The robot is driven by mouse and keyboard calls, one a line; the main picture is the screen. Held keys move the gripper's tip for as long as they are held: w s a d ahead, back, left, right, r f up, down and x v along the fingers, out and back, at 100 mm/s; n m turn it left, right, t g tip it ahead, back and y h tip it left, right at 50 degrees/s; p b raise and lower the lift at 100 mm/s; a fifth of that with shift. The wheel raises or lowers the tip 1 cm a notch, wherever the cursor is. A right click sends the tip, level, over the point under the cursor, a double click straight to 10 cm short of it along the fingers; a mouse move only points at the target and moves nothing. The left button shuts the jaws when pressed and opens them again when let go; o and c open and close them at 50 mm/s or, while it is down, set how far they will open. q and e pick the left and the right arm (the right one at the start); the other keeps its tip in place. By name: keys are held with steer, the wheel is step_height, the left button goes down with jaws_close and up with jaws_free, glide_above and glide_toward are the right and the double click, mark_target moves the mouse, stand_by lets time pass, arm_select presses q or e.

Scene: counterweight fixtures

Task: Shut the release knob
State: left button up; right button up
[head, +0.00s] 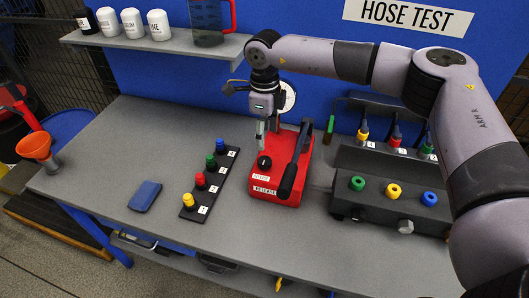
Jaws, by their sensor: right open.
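The release knob (264,162) is a small black knob on top of a red box (286,194) at the middle of the bench. A white label reading RELEASE is on the box's front edge, below the knob. My right gripper (264,143) points down just above and behind the knob, with its fingers open. I cannot tell whether a fingertip touches the box or the knob. Which way the knob is set is too small to tell. My left gripper is not in view.
A black-handled lever (294,167) rises from the box, right of the knob. A strip of coloured plugs (211,185) stands to the left, with a blue pad (145,196) beyond it. A dark block with coloured rings (388,209) stands right. The front bench (310,250) is clear.

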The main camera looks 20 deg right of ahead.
mark_target(265, 160)
step_height(265, 160, down, 9)
steer(key=p, duration=0.2)
steer(key=shift+w+p, duration=0.1)
steer(key=shift+p, duration=0.25)
steer(key=shift+w+f, duration=0.1)
steer(key=shift+f, duration=0.4)
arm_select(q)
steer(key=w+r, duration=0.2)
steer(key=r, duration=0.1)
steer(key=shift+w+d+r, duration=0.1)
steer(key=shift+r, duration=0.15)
arm_select(e)
steer(key=c, duration=1.2)
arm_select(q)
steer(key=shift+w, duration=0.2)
arm_select(e)
steer(key=shift+o, duration=0.2)
